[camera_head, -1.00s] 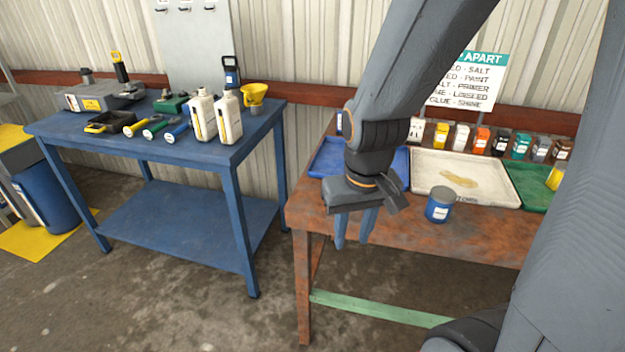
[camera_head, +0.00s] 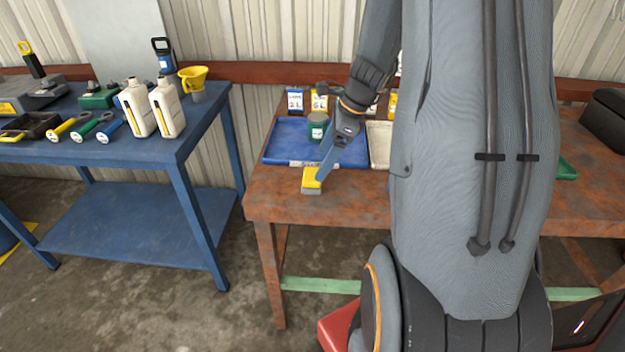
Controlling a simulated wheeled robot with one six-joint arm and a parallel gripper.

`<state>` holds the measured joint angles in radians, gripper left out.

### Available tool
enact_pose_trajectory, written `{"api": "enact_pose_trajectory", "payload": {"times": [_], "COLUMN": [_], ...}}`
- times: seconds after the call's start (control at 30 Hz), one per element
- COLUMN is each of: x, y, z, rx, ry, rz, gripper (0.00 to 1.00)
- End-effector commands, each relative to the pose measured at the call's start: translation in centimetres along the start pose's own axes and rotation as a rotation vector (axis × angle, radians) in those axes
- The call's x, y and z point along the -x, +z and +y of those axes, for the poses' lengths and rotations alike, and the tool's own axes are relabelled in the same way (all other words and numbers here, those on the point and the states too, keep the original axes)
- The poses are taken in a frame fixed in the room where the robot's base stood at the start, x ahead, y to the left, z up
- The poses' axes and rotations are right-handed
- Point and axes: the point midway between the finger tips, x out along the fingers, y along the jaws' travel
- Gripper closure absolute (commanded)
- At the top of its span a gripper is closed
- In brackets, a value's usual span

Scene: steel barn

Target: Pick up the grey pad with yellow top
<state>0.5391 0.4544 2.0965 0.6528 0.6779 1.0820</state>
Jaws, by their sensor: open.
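The grey pad with yellow top (camera_head: 311,181) lies on the rusty brown table (camera_head: 355,200), near its front left edge and just in front of the blue tray. My gripper (camera_head: 325,163) is open, its blue-grey fingers reaching down to the left close above the pad. One finger overlaps the pad's upper right side in the picture. I cannot tell whether they touch. The other finger is mostly hidden.
The blue tray (camera_head: 279,146) holds a green-grey jar (camera_head: 318,126) close behind my gripper. A pale tray (camera_head: 379,155) is partly hidden by my arm. The blue workbench (camera_head: 150,150) stands to the left with bottles and tools. A gap separates it from the table.

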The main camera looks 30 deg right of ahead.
Motion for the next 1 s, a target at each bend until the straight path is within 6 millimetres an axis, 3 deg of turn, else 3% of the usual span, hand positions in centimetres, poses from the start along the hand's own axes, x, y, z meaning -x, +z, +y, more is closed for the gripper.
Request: {"api": "enact_pose_trajectory", "payload": {"times": [0.63, 1.0], "x": [-6.7, -7.5], "y": [0.4, 0.4], "z": [-0.2, -0.3], "rx": [-0.012, -0.011], "ry": [0.002, -0.001], "rz": [-0.001, -0.001], "gripper": [0.16, 0.17]}}
